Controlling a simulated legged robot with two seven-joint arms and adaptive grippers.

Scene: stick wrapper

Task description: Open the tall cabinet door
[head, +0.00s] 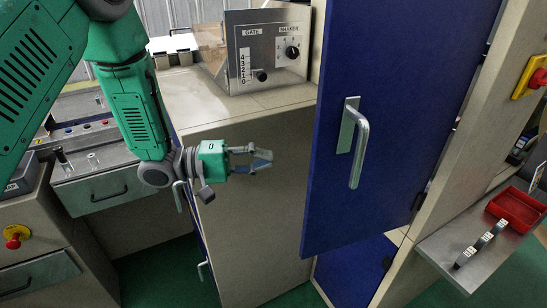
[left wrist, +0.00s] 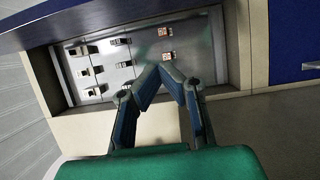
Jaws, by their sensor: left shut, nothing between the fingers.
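The tall cabinet's blue door (head: 400,70) fills the right middle of the head view. It stands ajar, its left edge swung out from the cabinet, with dark hinges on its right side. Its metal handle (head: 357,143) is upright and free. My left gripper (head: 268,159) is shut and empty, left of the door's free edge and apart from the handle. In the left wrist view my gripper (left wrist: 172,72) has its fingertips together before the open cabinet's inner metal panel (left wrist: 125,65), which carries several switches. A blue band there (left wrist: 60,27) seems to be the door. My right gripper is out of view.
A beige counter with a GATE and SHAKER control box (head: 268,50) stands left of the door. A blue lower cabinet front (head: 355,272) is below it. At the right, a metal shelf (head: 440,248) holds a red tray (head: 517,208). Green floor is clear below.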

